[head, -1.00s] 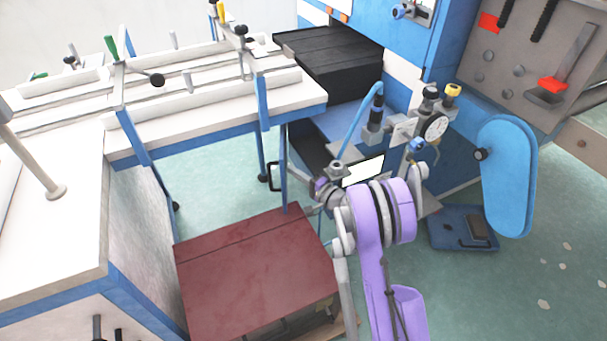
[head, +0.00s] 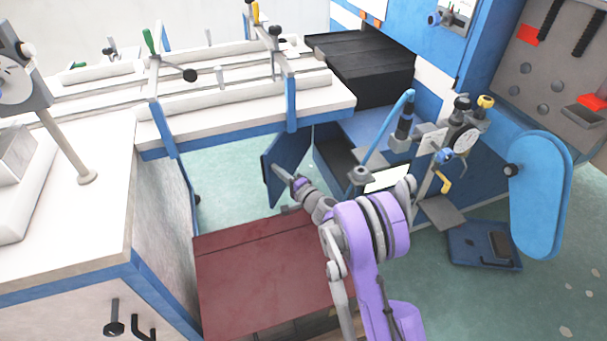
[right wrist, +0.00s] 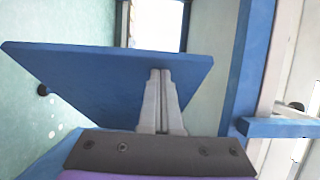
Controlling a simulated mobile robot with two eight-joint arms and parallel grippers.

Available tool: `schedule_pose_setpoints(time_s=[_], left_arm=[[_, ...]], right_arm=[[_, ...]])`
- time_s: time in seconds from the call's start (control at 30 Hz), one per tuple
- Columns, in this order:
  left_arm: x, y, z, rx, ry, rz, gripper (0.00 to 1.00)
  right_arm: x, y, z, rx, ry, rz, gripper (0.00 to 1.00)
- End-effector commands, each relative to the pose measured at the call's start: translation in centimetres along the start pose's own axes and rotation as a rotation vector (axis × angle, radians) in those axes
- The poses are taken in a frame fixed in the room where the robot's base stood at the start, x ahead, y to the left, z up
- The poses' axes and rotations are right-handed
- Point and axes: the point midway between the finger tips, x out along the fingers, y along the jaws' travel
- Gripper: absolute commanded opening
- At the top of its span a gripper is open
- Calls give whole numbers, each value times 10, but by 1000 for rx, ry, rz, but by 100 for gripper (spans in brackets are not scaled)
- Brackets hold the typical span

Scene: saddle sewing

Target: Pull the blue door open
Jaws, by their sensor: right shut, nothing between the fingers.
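The blue door (head: 290,158) stands swung out below the white bench's right end, its flat face showing in the head view. In the right wrist view the door (right wrist: 95,75) is a wide blue panel across the middle, tilted in the picture. My right gripper (head: 279,172) is at the door's lower left part, its fingertips over or against the panel. In the wrist view the fingers of my right gripper (right wrist: 160,80) are closed together, with nothing between them, and overlap the panel. I cannot tell whether they touch it. The door's handle is not visible now. My left gripper is out of view.
A dark red box (head: 255,270) stands on the floor below my right arm. The white bench (head: 245,125) with blue edging is above and left of the door. A blue machine (head: 405,35) with a dial and hose is at the right. Green floor shows behind the door.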

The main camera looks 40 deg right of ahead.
Motion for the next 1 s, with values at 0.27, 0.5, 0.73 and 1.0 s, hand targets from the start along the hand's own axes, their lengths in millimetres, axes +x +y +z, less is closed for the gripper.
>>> schedule_pose_setpoints(time_s=[0.27, 0.5, 0.73, 1.0], left_arm=[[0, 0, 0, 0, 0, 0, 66], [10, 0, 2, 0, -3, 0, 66], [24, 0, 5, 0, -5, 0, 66], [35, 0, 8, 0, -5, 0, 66]], right_arm=[[100, 1, 46, 2, -4, 0, 0], [172, 2, 59, 0, -2, 0, 0], [214, 2, 60, 0, -1, 0, 0], [246, 1, 58, 0, 0, -1, 0]])
